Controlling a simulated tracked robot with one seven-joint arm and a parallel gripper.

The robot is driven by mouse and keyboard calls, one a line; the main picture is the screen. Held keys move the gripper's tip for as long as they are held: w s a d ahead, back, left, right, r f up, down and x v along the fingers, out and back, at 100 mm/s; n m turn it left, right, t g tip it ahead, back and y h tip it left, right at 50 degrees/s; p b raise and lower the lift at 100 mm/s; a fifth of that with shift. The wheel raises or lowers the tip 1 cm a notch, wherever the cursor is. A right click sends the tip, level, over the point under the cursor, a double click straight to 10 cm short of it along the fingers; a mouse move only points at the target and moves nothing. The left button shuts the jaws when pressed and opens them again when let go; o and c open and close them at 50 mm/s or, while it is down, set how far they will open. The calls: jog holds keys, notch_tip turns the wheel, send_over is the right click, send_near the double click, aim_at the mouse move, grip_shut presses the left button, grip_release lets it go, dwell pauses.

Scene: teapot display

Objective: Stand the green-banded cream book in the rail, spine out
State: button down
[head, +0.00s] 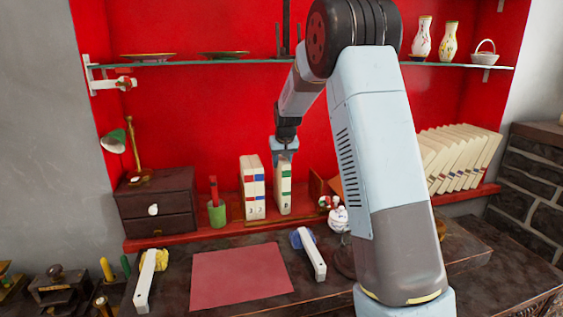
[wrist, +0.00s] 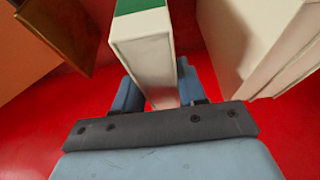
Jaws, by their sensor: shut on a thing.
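The green-banded cream book (head: 284,190) stands upright on the red shelf in the head view, its banded narrow side facing me. My gripper (head: 284,155) is above it and shut on its top part. In the wrist view the book (wrist: 145,55) is between the two blue fingers of my gripper (wrist: 160,95), with the green band at the top edge. Two cream books with red and blue bands (head: 252,190) stand just left of it, apart by a small gap. The rail (head: 265,221) shows as a low brown strip under the books; whether the held book's foot touches it, I cannot tell.
A green pen cup (head: 217,213) stands left of the books. A brown wooden piece (head: 318,186) and a white figured pot (head: 338,217) are to the right. Leaning cream books (head: 460,160) fill the shelf's right end. A glass shelf (head: 200,61) runs above.

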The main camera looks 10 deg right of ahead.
jog(key=c, duration=0.6)
grip_release()
jog(key=shift+f, duration=0.1)
jog(key=shift+o, duration=0.2)
jog(key=v, duration=1.4)
jog(key=s+r, duration=0.3)
jog(key=s, duration=0.8)
jog(key=s+r, duration=0.3)
jog(key=s, duration=0.7)
jog(key=s+f, duration=0.3)
jog(key=s, duration=0.8)
jog(key=s+f+t, duration=0.1)
jog(key=s+f, duration=0.2)
jog(key=s, duration=0.8)
jog(key=shift+s, duration=0.35)
